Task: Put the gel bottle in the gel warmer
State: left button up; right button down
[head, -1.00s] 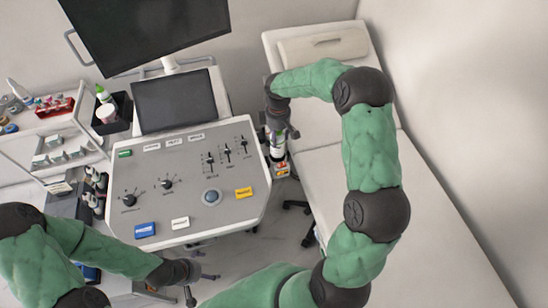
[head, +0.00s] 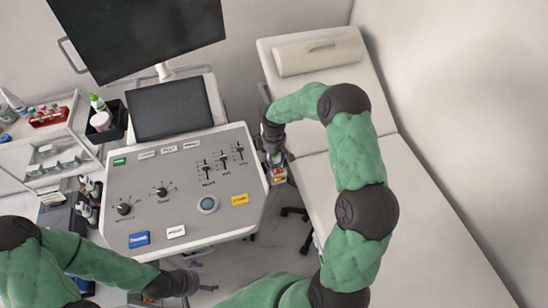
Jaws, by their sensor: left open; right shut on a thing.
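My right gripper (head: 274,149) is at the right side of the ultrasound console, pointing down. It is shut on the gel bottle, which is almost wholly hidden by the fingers. Directly below is a small unit with red and yellow markings (head: 279,175), which looks like the gel warmer, beside the console's right edge. I cannot tell how far the bottle is inside its opening. My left gripper (head: 205,277) is open and empty, low in the view in front of the console.
The console panel (head: 180,215) fills the middle, with a screen (head: 170,107) behind it. A bed (head: 425,220) stands close on the right. A black holder (head: 115,125) with a green-tipped bottle (head: 97,103) and a trolley with a red rack (head: 48,115) are at left.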

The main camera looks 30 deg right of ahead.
jog(key=shift+f, duration=0.1)
jog(key=c, duration=0.5)
grip_release()
jog(key=shift+f, duration=0.1)
jog(key=shift+c, duration=0.2)
jog(key=shift+r, duration=0.3)
notch_tip(320, 180, up, 12)
jog(key=shift+f+p, duration=0.1)
jog(key=shift+p, duration=0.85)
